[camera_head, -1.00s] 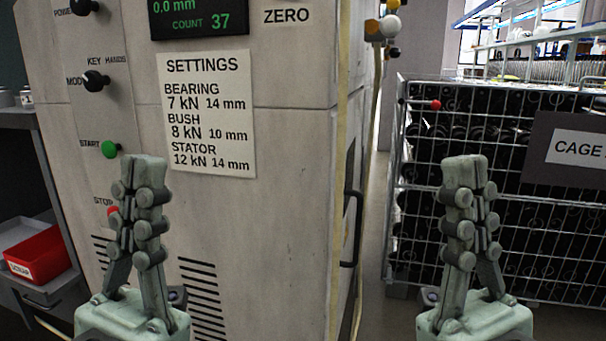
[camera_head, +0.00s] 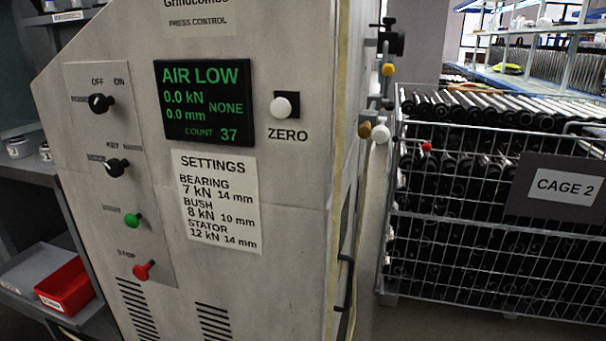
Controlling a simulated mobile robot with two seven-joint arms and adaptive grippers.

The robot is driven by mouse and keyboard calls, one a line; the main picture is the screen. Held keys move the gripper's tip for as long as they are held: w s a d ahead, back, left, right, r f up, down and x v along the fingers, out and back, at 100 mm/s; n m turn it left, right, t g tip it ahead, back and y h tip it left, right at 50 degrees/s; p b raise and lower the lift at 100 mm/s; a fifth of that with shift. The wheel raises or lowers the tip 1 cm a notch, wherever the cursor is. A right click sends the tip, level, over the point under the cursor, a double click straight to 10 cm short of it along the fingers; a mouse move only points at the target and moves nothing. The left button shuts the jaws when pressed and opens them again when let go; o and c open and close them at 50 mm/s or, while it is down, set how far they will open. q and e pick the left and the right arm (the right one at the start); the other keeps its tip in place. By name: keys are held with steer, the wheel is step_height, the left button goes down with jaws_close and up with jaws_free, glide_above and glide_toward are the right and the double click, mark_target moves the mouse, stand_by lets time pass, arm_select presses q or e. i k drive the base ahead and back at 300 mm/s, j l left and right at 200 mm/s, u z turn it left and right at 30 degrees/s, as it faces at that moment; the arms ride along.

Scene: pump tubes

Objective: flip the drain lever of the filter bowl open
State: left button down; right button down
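A cluster of small fittings is mounted on the right side of the press cabinet, seen edge-on. It has a black part (camera_head: 390,40) at the top, a yellow knob (camera_head: 388,69), a brown knob (camera_head: 365,129) and a white rounded part (camera_head: 380,134). I cannot tell which of these is the filter bowl or its drain lever. A small red ball (camera_head: 426,147) shows to the right, in front of the cage; I cannot tell what it belongs to. Neither of my grippers is in view now.
The grey press cabinet (camera_head: 300,200) fills the middle; its display (camera_head: 204,102) reads AIR LOW. A wire cage (camera_head: 480,225) of dark tubes, with a CAGE 2 sign (camera_head: 565,187), stands at the right. A red bin (camera_head: 66,285) sits on a shelf at lower left.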

mark_target(391, 105)
steer(key=i+l+u, duration=0.3)
steer(key=l+u, duration=0.2)
steer(key=l, duration=1.3)
steer(key=l+u, duration=0.45)
steer(key=l, duration=1.35)
